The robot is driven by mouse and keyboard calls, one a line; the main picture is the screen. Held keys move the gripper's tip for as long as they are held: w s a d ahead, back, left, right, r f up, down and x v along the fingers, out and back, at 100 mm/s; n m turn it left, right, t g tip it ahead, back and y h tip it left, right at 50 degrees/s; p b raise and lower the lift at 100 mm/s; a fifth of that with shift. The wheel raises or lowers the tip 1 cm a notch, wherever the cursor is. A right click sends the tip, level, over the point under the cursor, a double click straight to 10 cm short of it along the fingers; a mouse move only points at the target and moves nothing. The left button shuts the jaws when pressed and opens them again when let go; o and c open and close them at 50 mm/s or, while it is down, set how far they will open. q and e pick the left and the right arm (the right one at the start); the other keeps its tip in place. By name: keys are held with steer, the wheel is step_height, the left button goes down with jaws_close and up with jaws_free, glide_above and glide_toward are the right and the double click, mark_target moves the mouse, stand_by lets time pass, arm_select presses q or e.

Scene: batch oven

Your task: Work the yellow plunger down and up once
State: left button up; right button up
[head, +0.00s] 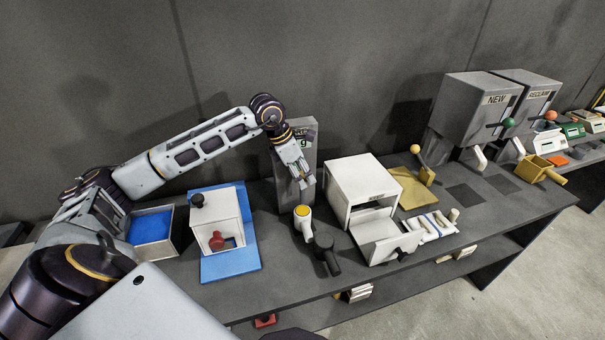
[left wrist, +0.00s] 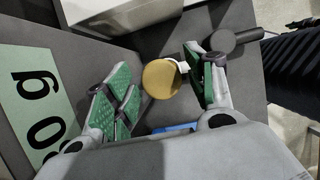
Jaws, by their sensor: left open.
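A round yellow top (head: 303,211) sits on a small white body on the grey bench, in front of the tall grey post. I take it for the yellow plunger. In the left wrist view the yellow disc (left wrist: 162,78) shows between my finger pads, with a bit of white beside it. My left gripper (head: 304,179) points down above and behind it, open and empty. Its green-padded fingers (left wrist: 161,88) are spread apart in the left wrist view; I cannot tell the exact height gap. My right gripper is not in view.
A black round-headed tool (head: 325,247) lies close to the right of the yellow top. A white oven box (head: 362,185) with its front flap open stands further right. A white box (head: 216,220) on a blue mat (head: 232,265) is left. A yellow ball-topped lever (head: 415,149) stands behind.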

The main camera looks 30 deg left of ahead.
arm_select(q)
steer(key=v, duration=1.1)
steer(key=shift+r, duration=0.25)
steer(key=shift+f, duration=0.1)
